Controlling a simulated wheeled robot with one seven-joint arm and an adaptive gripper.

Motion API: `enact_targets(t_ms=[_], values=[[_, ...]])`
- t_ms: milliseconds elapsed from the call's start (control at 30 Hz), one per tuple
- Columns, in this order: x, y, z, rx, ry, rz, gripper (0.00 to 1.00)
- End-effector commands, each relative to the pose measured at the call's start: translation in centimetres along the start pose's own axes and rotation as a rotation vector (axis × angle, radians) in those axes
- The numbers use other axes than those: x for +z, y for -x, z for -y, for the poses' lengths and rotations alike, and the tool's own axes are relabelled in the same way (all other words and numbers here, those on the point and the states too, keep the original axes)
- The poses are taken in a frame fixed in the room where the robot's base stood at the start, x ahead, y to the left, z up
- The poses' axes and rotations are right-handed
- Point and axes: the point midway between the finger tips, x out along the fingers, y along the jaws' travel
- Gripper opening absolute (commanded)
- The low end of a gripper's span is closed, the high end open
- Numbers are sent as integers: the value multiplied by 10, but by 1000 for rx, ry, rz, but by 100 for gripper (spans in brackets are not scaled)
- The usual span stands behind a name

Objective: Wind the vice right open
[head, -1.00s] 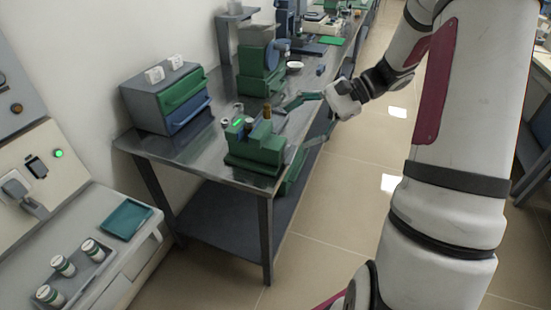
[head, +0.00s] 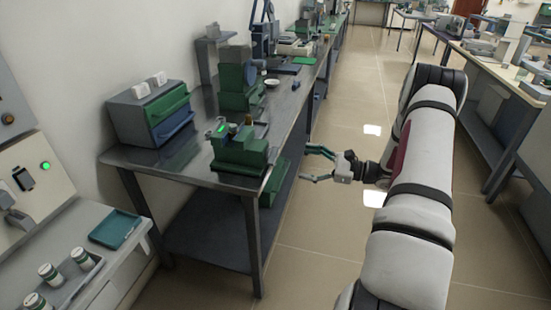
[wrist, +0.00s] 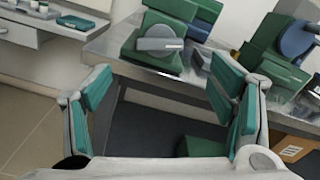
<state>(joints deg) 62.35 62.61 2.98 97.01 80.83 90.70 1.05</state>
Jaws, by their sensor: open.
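The green vice (head: 240,150) stands at the near end of the steel bench, with small items on its top. In the wrist view the vice (wrist: 150,60) is at top centre, with a round grey disc (wrist: 160,44) on the side facing me. I cannot tell how far apart its jaws are. My gripper (head: 305,163) is open and empty, beyond the bench's right edge, to the right of the vice and apart from it. In the wrist view its teal-padded fingers (wrist: 160,85) are spread wide, with the vice beyond them.
The steel bench edge (head: 225,184) lies between my gripper and the vice. A green machine with a blue wheel (head: 238,78) stands farther back. A drawer unit (head: 150,112) is at left. A cardboard box (wrist: 290,148) is low at right. The aisle floor is clear.

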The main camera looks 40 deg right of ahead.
Motion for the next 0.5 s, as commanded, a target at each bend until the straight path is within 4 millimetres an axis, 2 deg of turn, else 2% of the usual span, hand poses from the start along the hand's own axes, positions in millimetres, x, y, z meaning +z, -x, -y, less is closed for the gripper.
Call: enact_targets(t_ms=[33,300,500], values=[[1,-12,-1,4,0,2,77],[1,-65,-1,5,0,1,77],[0,-92,-1,3,0,0,77]])
